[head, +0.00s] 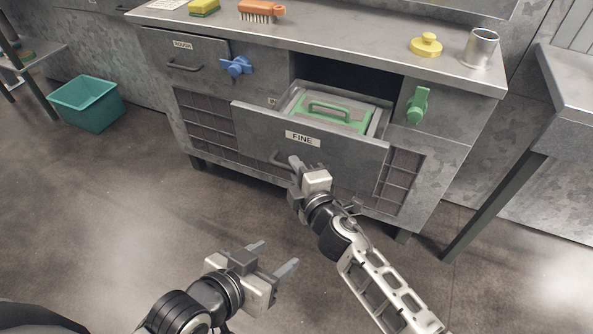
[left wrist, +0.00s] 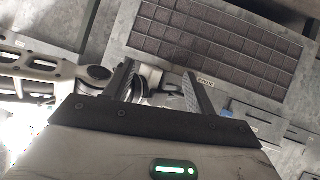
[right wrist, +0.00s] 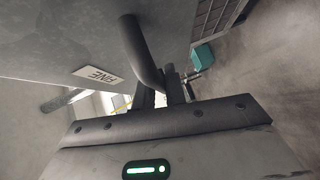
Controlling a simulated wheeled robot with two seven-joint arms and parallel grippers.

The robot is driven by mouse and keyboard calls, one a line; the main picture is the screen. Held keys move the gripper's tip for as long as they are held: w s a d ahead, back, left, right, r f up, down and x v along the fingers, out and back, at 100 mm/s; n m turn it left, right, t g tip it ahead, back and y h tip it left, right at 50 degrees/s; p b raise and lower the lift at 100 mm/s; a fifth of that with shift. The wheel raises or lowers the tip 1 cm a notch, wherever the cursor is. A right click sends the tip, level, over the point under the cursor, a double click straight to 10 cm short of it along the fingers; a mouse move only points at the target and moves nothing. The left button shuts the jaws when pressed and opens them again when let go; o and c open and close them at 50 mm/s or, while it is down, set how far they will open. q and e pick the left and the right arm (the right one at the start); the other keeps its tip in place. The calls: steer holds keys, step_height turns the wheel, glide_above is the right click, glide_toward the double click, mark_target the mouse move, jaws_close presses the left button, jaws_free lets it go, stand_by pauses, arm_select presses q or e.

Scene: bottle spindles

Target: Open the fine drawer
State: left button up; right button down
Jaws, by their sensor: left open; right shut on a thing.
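The fine drawer (head: 350,154) stands pulled out of the grey cabinet in the head view, with a "FINE" label (head: 302,139) on its front. A lidded container with a green handle (head: 330,110) lies inside it. My right gripper (head: 296,165) is shut on the drawer's bar handle (head: 280,158). The handle (right wrist: 140,50) runs down between the fingers in the right wrist view, beside the label (right wrist: 97,76). My left gripper (head: 279,257) is open and empty, low in front of the cabinet and apart from it.
A "ROUGH" drawer (head: 190,70) is shut at left. A sponge, brush (head: 261,10), yellow lidded piece (head: 426,45) and metal cup (head: 480,48) stand on top. A teal bin (head: 87,103) is on the floor.

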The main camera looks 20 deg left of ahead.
steer(key=shift+w+d, duration=0.1)
steer(key=c, duration=1.7)
jaws_free()
arm_select(q)
steer(key=shift+w+r, duration=0.1)
arm_select(e)
steer(key=shift+s+d+r, duration=0.1)
steer(key=shift+s+d, duration=0.2)
steer(key=shift+s, duration=0.2)
arm_select(q)
steer(key=shift+t, duration=0.4)
steer(key=r+p, duration=0.2)
steer(key=a+r+p, duration=0.1)
steer(key=r, duration=0.1)
steer(key=shift+s+r, duration=0.1)
steer(key=shift+s, duration=0.15)
arm_select(e)
steer(key=v, duration=1.5)
steer(key=shift+w, duration=0.1)
arm_select(q)
steer(key=shift+r, duration=0.1)
